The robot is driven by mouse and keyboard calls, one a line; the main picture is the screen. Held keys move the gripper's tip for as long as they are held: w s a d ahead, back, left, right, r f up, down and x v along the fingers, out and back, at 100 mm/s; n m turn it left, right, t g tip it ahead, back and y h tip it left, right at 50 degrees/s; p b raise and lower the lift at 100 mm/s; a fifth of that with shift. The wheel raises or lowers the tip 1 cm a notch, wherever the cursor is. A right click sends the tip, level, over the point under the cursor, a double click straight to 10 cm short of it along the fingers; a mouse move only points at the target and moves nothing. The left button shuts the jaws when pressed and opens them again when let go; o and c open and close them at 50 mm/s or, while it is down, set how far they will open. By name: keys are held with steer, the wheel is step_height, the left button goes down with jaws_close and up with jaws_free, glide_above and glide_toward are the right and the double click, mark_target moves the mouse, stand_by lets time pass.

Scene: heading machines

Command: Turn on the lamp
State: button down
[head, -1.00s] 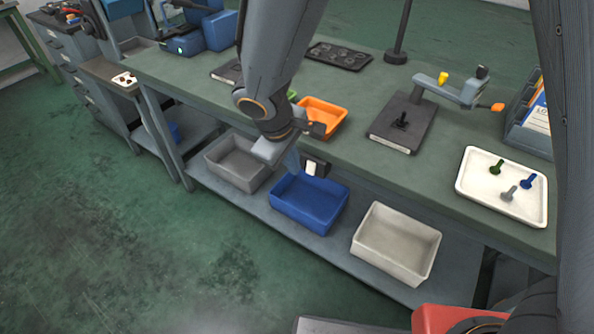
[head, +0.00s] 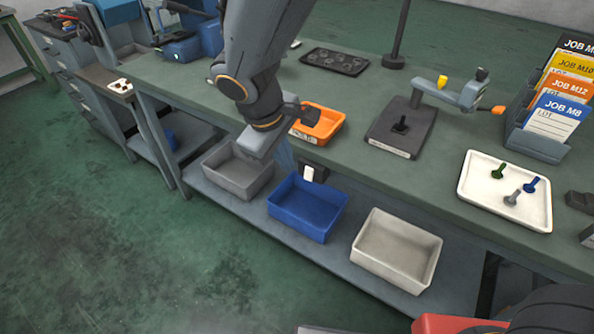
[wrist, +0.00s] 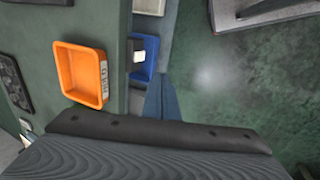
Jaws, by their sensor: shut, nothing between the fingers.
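A black post (head: 398,35) stands on the bench at the back; its top is out of frame, so I cannot tell whether it carries the lamp. A small black box with a white switch-like plate (head: 308,174) is fixed at the bench's front edge, above the blue bin. It also shows in the wrist view (wrist: 138,57). My gripper (head: 286,156) is shut and empty, its blue fingers pointing down just left of the switch box. In the wrist view its fingers (wrist: 160,97) are together, apart from the box. No lit lamp head is in view.
An orange tray (head: 332,124) sits on the bench close behind my gripper. Grey (head: 238,183), blue (head: 300,225) and pale (head: 400,268) bins stand on the lower shelf. A white bolt tray (head: 480,205) and card rack (head: 540,142) are at the right. The floor in front is open.

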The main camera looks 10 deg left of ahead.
mark_target(309, 174)
steer(key=f+b, duration=0.1)
steer(key=b, duration=0.3)
steer(key=shift+f, duration=0.1)
steer(key=shift+b, duration=0.35)
steer(key=shift+s+d+b, duration=0.1)
steer(key=shift+b, duration=0.5)
steer(key=w+d+f, duration=0.1)
steer(key=w+f, duration=0.1)
steer(key=f, duration=0.1)
steer(key=w+d+f, duration=0.1)
steer(key=w+f, duration=0.1)
steer(key=f, duration=0.1)
steer(key=w+f+p, duration=0.1)
steer(key=w+f, duration=0.1)
steer(key=f, duration=0.2)
steer(key=shift+w+d, duration=0.25)
steer(key=shift+d, duration=0.15)
